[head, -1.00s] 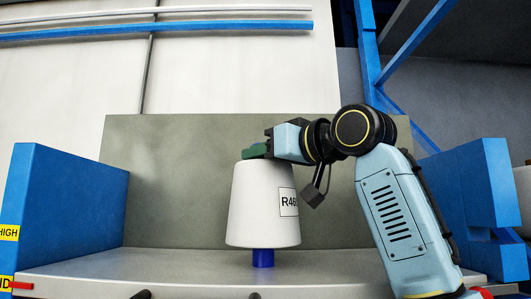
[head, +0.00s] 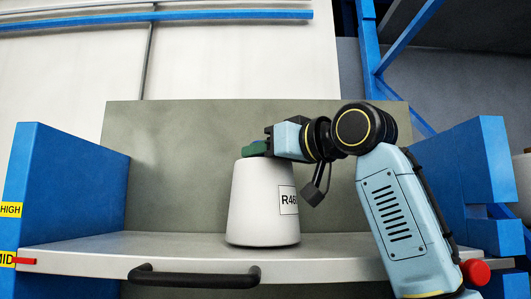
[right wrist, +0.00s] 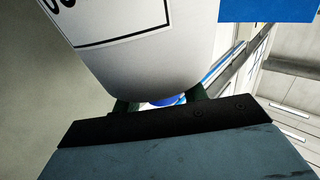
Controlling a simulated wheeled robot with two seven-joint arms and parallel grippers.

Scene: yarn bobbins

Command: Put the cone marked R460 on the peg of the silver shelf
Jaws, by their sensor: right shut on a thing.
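The white cone (head: 262,205), with a label that reads "R46" before it is cut off by the cone's curve, stands upright over the silver shelf (head: 90,250). Its wide lower rim is at the shelf surface; I cannot tell if it touches. No peg shows below the cone, so the peg is hidden. My right gripper (head: 257,149) is shut on the cone's narrow top, coming in from the right. In the right wrist view the cone (right wrist: 150,65) fills the upper middle, with a bit of blue between the green fingers. My left gripper is not in view.
Blue side walls (head: 75,190) flank the shelf, the left one with yellow HIGH and MID labels. A grey back panel (head: 170,150) stands behind. A black handle (head: 195,278) and a red knob (head: 475,272) are at the front. The shelf left of the cone is clear.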

